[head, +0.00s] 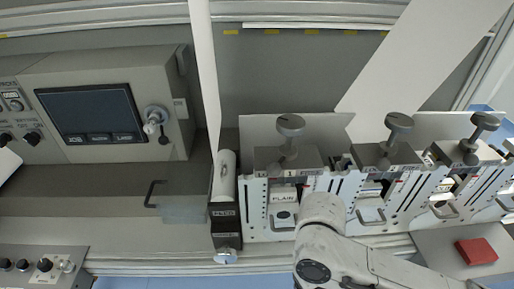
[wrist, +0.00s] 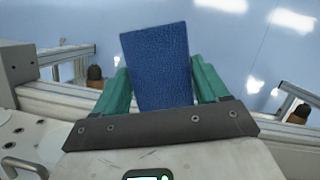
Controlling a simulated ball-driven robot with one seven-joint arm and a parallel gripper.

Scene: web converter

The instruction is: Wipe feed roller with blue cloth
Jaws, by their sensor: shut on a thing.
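My gripper (wrist: 158,68) has green fingers, shut on the blue cloth (wrist: 155,50), a flat textured blue piece standing out between them in the wrist view. In the head view my pale arm comes in from the lower right over the front of the machine. My gripper and the cloth cannot be made out there. A short white roller (head: 226,172), likely the feed roller, lies above a black block whose small label is hard to read. It is left of my arm's rounded joint and apart from it. The wrist view does not clearly show this roller.
Slitter-like stations with grey knobs (head: 291,126) stand in a row right of the roller. A white web (head: 207,75) runs down to the roller. A control box with a dark screen (head: 91,111) is at left. A red block or cloth (head: 477,251) lies at lower right.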

